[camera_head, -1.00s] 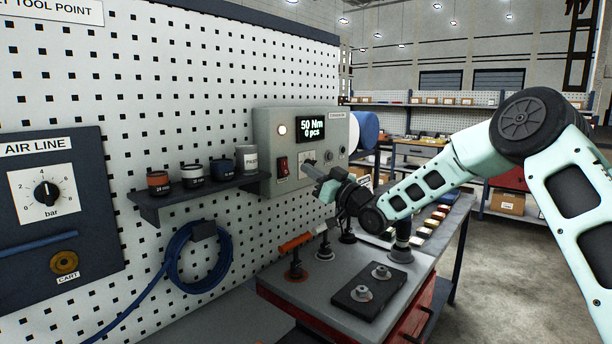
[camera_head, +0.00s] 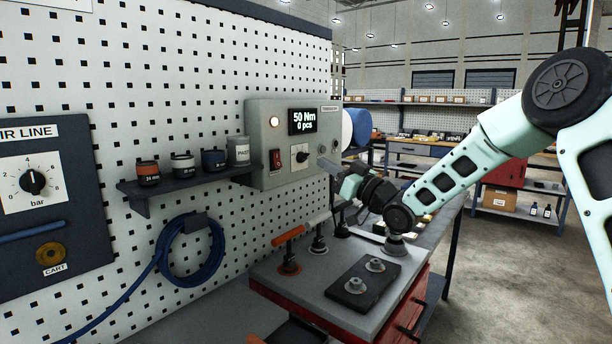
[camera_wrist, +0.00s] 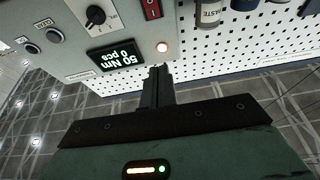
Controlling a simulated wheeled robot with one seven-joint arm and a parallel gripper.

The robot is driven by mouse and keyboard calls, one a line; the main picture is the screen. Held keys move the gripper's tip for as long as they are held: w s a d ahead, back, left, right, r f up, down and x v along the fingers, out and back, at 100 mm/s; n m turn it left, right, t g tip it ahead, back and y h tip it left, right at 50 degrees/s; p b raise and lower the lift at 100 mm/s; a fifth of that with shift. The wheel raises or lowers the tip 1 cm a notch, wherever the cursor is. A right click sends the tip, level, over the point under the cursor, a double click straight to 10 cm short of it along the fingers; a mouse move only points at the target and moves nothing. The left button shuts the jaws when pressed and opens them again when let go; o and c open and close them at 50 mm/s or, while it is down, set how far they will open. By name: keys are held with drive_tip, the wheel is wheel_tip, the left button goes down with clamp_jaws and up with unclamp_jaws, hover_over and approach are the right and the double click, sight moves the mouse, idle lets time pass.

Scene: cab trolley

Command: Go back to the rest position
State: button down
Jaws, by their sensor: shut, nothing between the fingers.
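My gripper (camera_head: 332,166) is shut and empty. In the head view it stands off the front of the grey control box (camera_head: 253,143), to the right of the box's black knob (camera_head: 301,156). The box display (camera_head: 303,121) reads "50 Nm 0 pcs". In the wrist view the shut fingers (camera_wrist: 156,78) point toward the box, which appears upside down with its display (camera_wrist: 117,58) and knob (camera_wrist: 96,15). A gap shows between the fingers and the box in the head view.
A trolley top (camera_head: 300,291) below my arm carries upright tools and a black pad (camera_head: 352,294) with two metal parts. A shelf (camera_head: 190,184) with small pots juts from the pegboard (camera_head: 110,70). A coiled blue hose (camera_head: 165,262) hangs there. Open floor (camera_head: 500,270) lies right.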

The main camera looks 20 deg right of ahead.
drive_tip(key=s+a+f+g+h, duration=0.6)
drive_tip(key=s+a+f+g, duration=0.2)
drive_tip(key=s+a+f, duration=0.55)
drive_tip(key=s+d+f+g+h, duration=0.1)
drive_tip(key=s+g+h, duration=0.1)
drive_tip(key=s, duration=0.9)
drive_tip(key=s+d+f+g+h, duration=0.1)
drive_tip(key=s+g, duration=0.3)
drive_tip(key=s, duration=0.7)
drive_tip(key=s+f+g+h, duration=0.2)
drive_tip(key=s+g+h, duration=0.1)
drive_tip(key=s, duration=0.7)
drive_tip(key=shift+s+d+f+g, duration=0.4)
